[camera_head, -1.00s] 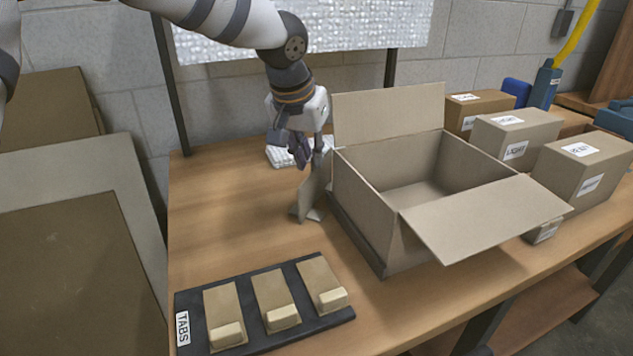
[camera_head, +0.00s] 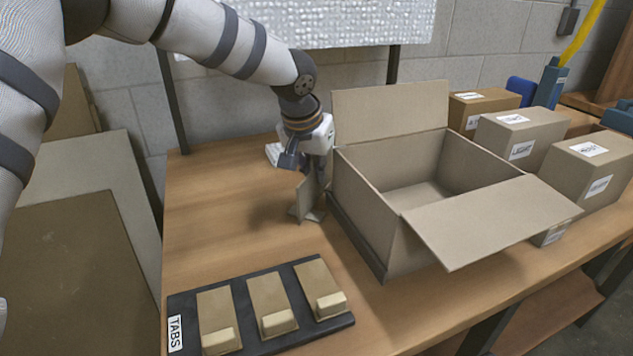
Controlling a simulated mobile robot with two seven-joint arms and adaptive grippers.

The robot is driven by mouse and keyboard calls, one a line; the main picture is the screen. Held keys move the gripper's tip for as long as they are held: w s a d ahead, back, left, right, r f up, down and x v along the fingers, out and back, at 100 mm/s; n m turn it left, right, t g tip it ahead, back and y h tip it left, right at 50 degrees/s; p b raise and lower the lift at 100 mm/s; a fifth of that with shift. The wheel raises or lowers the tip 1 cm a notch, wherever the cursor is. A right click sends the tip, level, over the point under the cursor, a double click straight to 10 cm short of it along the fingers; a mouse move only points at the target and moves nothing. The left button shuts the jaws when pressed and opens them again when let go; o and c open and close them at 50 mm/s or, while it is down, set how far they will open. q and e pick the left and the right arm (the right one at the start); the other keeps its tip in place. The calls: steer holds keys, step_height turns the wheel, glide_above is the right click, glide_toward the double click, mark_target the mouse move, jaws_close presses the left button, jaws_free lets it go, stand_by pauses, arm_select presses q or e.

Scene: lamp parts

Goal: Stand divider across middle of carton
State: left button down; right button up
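The open carton (camera_head: 370,200) stands on the table with its flaps spread, and the inside that shows is empty. My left gripper (camera_head: 307,172) points down at the divider's top edge. Its fingers overlap the card, and I cannot tell whether they have closed on it. My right gripper is not in view.
A dark tray marked TABS (camera_head: 262,308) holds several tan pieces at the front left. Labelled boxes (camera_head: 520,136) stand right of the carton. A white bubbly sheet (camera_head: 340,22) hangs behind. The table left of the divider is clear.

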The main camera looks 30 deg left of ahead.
arm_select(q)
step_height(320, 180, up, 4)
steer(key=shift+f, duration=0.1)
steer(key=s+a+p, duration=0.1)
steer(key=s+a, duration=1.1)
steer(key=s, duration=0.1)
steer(key=shift+s+f, duration=0.2)
steer(key=shift+s, duration=0.05)
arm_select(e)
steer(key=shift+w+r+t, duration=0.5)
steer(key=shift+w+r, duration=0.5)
